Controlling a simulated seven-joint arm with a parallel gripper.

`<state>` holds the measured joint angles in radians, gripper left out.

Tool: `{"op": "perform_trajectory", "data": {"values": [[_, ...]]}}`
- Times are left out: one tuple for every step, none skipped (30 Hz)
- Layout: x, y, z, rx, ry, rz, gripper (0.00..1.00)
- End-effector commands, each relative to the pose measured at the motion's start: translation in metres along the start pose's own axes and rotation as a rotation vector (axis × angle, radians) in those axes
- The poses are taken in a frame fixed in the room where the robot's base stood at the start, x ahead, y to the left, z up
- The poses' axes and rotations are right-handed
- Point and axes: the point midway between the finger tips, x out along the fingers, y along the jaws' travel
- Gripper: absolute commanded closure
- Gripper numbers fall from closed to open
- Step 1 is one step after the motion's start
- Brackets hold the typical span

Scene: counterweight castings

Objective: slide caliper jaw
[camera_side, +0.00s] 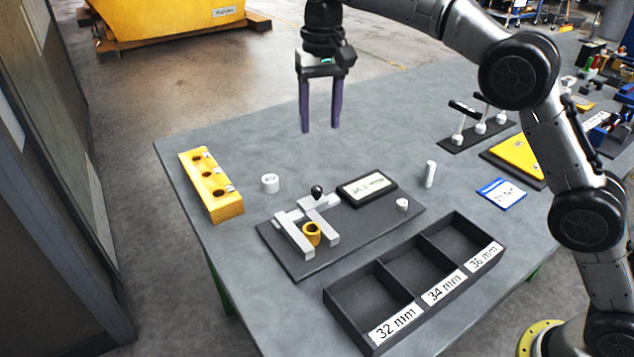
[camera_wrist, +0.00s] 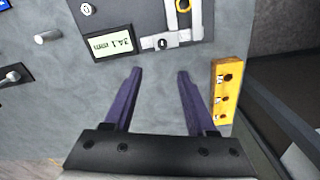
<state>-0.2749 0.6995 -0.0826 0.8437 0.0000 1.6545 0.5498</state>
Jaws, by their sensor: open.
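The caliper (camera_side: 293,238) lies on a dark base plate in the middle of the table, with two light grey jaws. Its sliding jaw (camera_side: 318,218) carries a dark knob (camera_side: 316,191). A yellow ring (camera_side: 311,234) sits between the jaws; whether both jaws touch it I cannot tell. The display (camera_side: 366,188) appears to read 34.1 mm in the wrist view (camera_wrist: 112,43). My gripper (camera_side: 320,130) is open and empty, its purple fingers pointing down, well above the table behind the caliper. In the wrist view the fingers (camera_wrist: 158,72) are apart, with bare table between them.
A tray (camera_side: 338,309) with compartments labelled 32, 34 and 36 mm stands in front, its compartments empty. A yellow block (camera_side: 228,206) with holes stands left. A white cylinder (camera_side: 270,183) and a white peg (camera_side: 430,174) stand nearby.

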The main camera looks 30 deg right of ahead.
Motion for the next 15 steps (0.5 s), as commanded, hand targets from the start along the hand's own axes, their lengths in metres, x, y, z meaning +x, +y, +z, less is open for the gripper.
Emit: {"op": "perform_trajectory", "data": {"values": [[0.009, -0.003, 0.000, -0.006, -0.014, 0.008, 0.43], [0.013, -0.004, 0.001, -0.008, -0.019, 0.012, 0.43], [0.016, -0.006, 0.001, -0.011, -0.024, 0.014, 0.43], [0.018, -0.007, 0.002, -0.013, -0.025, 0.015, 0.43], [0.019, -0.007, 0.002, -0.015, -0.025, 0.015, 0.43], [0.023, -0.007, 0.003, -0.015, -0.025, 0.015, 0.43], [0.026, -0.007, 0.003, -0.014, -0.026, 0.016, 0.43], [0.029, -0.007, 0.003, -0.014, -0.026, 0.016, 0.43], [0.035, -0.007, 0.003, -0.014, -0.026, 0.016, 0.43], [0.040, -0.006, 0.004, -0.014, -0.027, 0.016, 0.43], [0.045, -0.006, 0.004, -0.014, -0.027, 0.017, 0.43], [0.053, -0.006, 0.004, -0.014, -0.028, 0.017, 0.43], [0.059, -0.006, 0.004, -0.014, -0.028, 0.017, 0.43], [0.065, -0.006, 0.004, -0.014, -0.028, 0.017, 0.43], [0.072, -0.005, 0.005, -0.014, -0.027, 0.017, 0.43]]}}
